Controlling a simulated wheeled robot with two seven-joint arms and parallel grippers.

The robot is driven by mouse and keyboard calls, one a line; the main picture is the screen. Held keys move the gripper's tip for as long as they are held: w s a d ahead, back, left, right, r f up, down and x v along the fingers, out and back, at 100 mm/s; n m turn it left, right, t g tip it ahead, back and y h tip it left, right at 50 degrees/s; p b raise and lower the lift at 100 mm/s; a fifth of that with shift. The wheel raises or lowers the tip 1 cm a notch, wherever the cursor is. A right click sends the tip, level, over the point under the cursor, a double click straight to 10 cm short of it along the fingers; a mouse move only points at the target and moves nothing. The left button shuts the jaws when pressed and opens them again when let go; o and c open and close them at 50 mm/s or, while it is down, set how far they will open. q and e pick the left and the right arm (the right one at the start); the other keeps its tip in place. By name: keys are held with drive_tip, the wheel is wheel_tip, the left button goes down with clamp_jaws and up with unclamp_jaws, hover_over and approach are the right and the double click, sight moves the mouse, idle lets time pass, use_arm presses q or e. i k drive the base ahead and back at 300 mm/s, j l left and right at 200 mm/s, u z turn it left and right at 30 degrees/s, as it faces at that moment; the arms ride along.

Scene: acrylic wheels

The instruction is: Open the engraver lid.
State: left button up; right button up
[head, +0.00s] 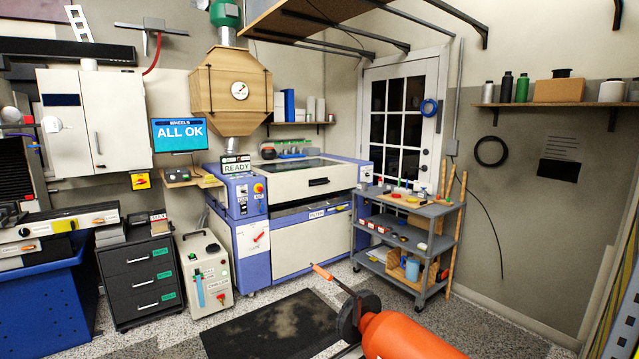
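The engraver (283,245) is a large white and blue machine against the back wall. Its lid (335,178) has a dark window (290,165) on top and a black handle (318,182) on its front face. The lid looks shut. A control column with a red knob on yellow (258,188) and a green READY sign (236,164) stands at its left. Neither of my grippers shows in the head view.
A dark mat (270,325) lies before the engraver. A grey shelf cart (435,245) stands close on its right, a white wheeled unit (205,275) and black drawers (140,280) on its left. An orange cylinder (405,337) fills the bottom foreground. Speckled floor (345,275) is open between.

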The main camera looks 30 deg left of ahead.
sight(286, 186)
drive_tip(key=i+j+u, duration=0.2)
drive_tip(key=j, duration=0.15)
drive_tip(key=j+u, duration=0.15)
drive_tip(key=j, duration=0.25)
drive_tip(key=i+j+u, duration=0.2)
drive_tip(key=j, duration=0.15)
drive_tip(key=i+j+u, duration=0.15)
drive_tip(key=j, duration=0.15)
drive_tip(key=i+j+u, duration=0.25)
drive_tip(key=i+j, duration=0.3)
drive_tip(key=i+j+u, duration=0.25)
drive_tip(key=i+j, duration=0.15)
drive_tip(key=i, duration=0.15)
drive_tip(key=i+l+z, duration=0.15)
drive_tip(key=i+z, duration=0.8)
drive_tip(key=i+j+z, duration=0.1)
drive_tip(key=i+z, duration=0.25)
drive_tip(key=z, duration=0.15)
